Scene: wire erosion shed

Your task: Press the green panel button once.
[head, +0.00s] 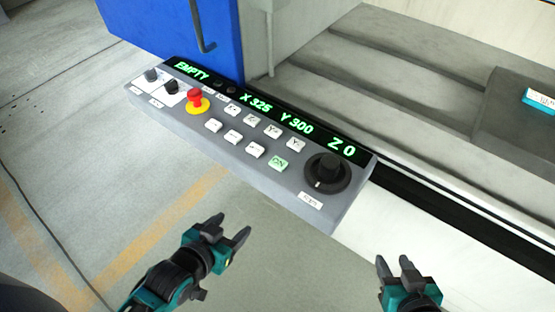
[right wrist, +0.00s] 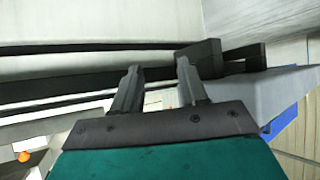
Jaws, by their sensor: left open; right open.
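The green panel button (head: 277,163) is in the head view, at the right end of the lower button row on a grey control panel (head: 225,165). It sits just left of a black dial. My left gripper (head: 228,228) is open and empty, in front of and below the panel in the picture, apart from it. My right gripper (head: 393,264) is open and empty, lower right of the panel. The right wrist view shows its two fingers (right wrist: 157,82) apart with nothing between them. The green button cannot be made out in that view.
A red emergency knob (head: 195,98) on a yellow base, several white buttons and the black dial (head: 327,172) stand out from the panel. A lit display (head: 270,108) runs along its far edge. A blue door (head: 180,30) stands behind. Floor space before the panel is clear.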

